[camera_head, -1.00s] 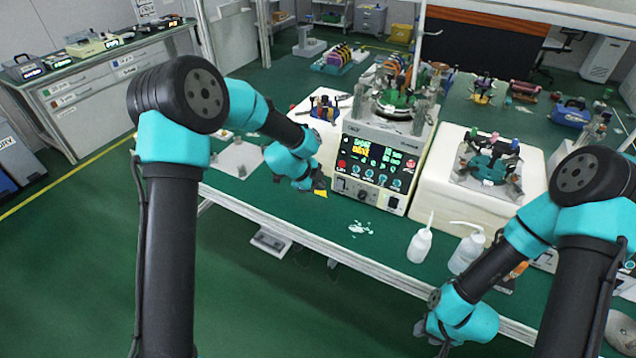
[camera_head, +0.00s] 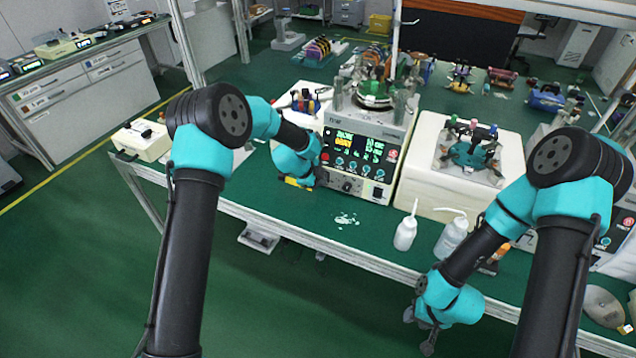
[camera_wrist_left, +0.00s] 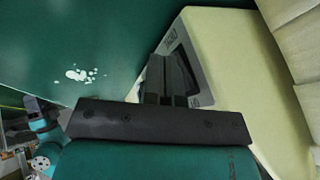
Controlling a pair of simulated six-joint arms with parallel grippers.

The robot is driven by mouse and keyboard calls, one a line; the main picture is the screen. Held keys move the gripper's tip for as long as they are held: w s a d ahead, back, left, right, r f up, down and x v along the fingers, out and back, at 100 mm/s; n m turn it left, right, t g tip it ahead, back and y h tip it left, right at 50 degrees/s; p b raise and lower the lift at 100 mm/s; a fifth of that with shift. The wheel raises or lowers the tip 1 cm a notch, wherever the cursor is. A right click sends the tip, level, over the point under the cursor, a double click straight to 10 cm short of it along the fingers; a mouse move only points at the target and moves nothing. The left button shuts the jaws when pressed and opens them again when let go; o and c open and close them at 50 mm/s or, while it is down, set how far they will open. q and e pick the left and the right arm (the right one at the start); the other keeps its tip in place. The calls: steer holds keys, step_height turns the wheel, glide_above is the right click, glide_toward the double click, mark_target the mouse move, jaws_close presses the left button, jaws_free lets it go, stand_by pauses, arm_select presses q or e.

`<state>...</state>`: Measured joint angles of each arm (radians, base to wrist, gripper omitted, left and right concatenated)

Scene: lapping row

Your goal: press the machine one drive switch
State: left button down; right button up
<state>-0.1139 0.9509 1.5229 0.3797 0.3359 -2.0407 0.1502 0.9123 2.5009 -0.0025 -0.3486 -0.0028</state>
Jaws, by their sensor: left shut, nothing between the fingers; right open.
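The lapping machine's control panel (camera_head: 360,155) faces me at the bench's front, with lit displays, a red button, small knobs and a switch (camera_head: 378,193) at its lower right. I cannot tell which control is the drive switch. My left gripper (camera_head: 322,178) is at the panel's lower left corner; its fingertips are hard to see there. In the left wrist view its shut, empty fingers (camera_wrist_left: 172,75) cover much of the dark panel (camera_wrist_left: 190,60); contact cannot be told. My right gripper (camera_head: 422,335) is open and empty, low in front of the bench edge.
Two white bottles, one (camera_head: 406,230) left of the other (camera_head: 452,235), stand on the green bench before a pale block (camera_head: 425,195). A white spill (camera_head: 346,219) lies in front of the panel. A yellow item (camera_head: 298,183) lies beneath my left wrist.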

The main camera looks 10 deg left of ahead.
arm_select(q)
steer(key=shift+w+d+f, duration=0.1)
steer(key=shift+w, duration=0.15)
stand_by(0.3)
steer(key=shift+r, duration=0.85)
steer(key=shift+s, duration=0.1)
steer(key=s, duration=0.2)
steer(key=s+a, duration=0.1)
steer(key=s, duration=0.1)
steer(key=shift+r, duration=0.25)
steer(key=v, duration=1)
